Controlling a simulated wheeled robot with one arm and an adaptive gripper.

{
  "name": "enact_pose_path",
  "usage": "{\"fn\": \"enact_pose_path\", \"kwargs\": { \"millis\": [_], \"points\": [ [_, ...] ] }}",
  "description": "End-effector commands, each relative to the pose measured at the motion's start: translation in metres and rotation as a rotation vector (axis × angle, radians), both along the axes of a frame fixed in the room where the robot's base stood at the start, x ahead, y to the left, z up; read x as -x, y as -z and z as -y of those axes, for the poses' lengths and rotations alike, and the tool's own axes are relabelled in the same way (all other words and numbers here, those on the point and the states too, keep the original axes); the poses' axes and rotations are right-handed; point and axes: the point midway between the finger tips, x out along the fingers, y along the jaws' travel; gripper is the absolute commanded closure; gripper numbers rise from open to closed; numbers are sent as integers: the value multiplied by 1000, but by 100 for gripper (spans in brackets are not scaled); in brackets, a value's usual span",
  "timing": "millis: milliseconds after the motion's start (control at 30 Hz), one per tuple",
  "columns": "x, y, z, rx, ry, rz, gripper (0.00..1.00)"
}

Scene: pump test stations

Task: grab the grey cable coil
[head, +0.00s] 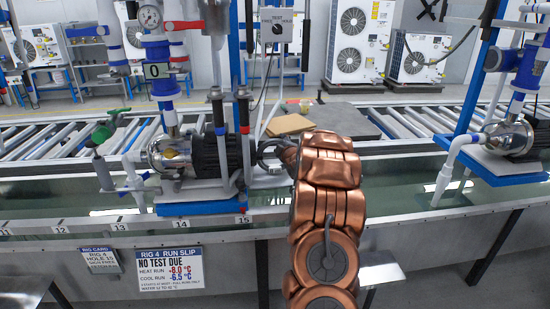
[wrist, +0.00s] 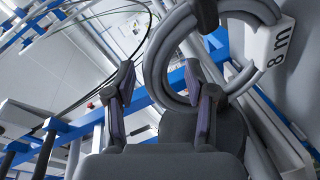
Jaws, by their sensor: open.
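The grey cable coil (wrist: 156,62) shows large in the wrist view, in thick loops from top centre round to the right. It bears a white tag (wrist: 277,42) reading "8 m". My gripper (wrist: 160,76) is open, its two dark fingers apart. A strand of the coil shows between the fingertips; I cannot tell whether it lies between them or beyond them. The right finger overlaps the coil in the picture. In the head view my gripper (head: 264,151) is beside the pump at rig 4, partly behind my copper-coloured arm. I cannot make out the coil there.
A pump (head: 205,153) with pipes, valves and a gauge stands just left of my gripper. A water trough (head: 400,180) runs below, with a roller conveyor (head: 410,122) behind. A grey test box (head: 276,25) stands on a post above. Blue frame bars (wrist: 70,130) show in the wrist view.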

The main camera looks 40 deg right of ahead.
Motion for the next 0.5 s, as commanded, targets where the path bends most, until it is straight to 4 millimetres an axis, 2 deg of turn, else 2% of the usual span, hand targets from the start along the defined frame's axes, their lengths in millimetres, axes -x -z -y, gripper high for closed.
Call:
{"fn": "enact_pose_path", "kwargs": {
  "millis": [133, 367, 500],
  "points": [
    [-10, 2, 5, 1, -1, 1, 45],
    [-11, 2, 6, 0, 0, 1, 45],
    [-10, 2, 6, 0, 0, 1, 57]
  ]
}}
